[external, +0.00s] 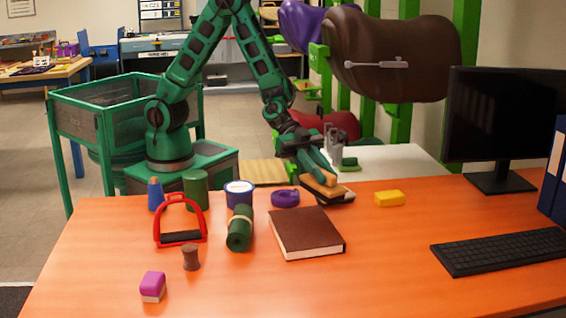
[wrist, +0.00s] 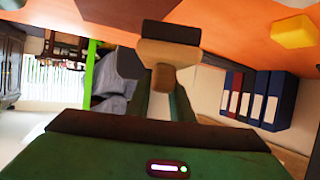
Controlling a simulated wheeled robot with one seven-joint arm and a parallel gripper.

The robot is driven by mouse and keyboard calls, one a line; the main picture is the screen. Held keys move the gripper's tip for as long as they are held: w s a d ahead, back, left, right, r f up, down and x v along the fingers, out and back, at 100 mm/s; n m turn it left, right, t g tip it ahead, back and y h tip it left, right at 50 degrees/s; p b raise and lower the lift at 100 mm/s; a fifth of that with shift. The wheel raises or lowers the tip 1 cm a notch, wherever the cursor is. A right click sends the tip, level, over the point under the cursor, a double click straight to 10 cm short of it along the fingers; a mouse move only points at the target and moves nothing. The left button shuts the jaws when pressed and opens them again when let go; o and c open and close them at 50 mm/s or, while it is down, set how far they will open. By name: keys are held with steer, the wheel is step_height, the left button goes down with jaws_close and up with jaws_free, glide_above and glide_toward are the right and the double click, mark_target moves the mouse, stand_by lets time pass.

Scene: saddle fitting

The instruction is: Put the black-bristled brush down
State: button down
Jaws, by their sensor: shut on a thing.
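The black-bristled brush (external: 325,188) has a tan wooden body and dark bristles. In the external view it is at the orange table's back edge, behind the brown book. My gripper (external: 316,172) is shut on the brush's wooden part from above and behind. The brush also shows in the wrist view (wrist: 168,52), with its black bristles facing the orange tabletop. I cannot tell whether the bristles touch the table.
The brown book (external: 306,233) lies in front of the brush. A purple tape roll (external: 285,198) is to the left and a yellow block (external: 390,198) to the right. A red stirrup (external: 181,220) stands further left. The orange tabletop (external: 375,265) is clear front right.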

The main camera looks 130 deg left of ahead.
steer(key=w+d+r+m+g+h, duration=0.1)
steer(key=d+m+g+h, duration=0.45)
steer(key=d, duration=0.75)
steer(key=w+d+r+m+g+h, duration=0.1)
steer(key=d+m+g+h, duration=0.2)
steer(key=d+m+g, duration=0.8)
steer(key=shift+w+d+f+n+t, duration=0.15)
steer(key=shift+d+f+n+t, duration=0.4)
steer(key=shift+d+f, duration=1.5)
steer(key=shift+w+d+f+n+t, duration=0.15)
steer(key=shift+d+f+n+t, duration=0.4)
steer(key=shift+d+f, duration=1.55)
steer(key=shift+w+d+f+n+t, duration=0.2)
steer(key=shift+d+f+t, duration=0.8)
steer(key=shift+d, duration=1.95)
steer(key=shift+s+f, duration=0.1)
steer(key=shift+f, duration=0.15)
steer(key=c, duration=1.6)
jaws_free()
steer(key=shift+o, duration=0.2)
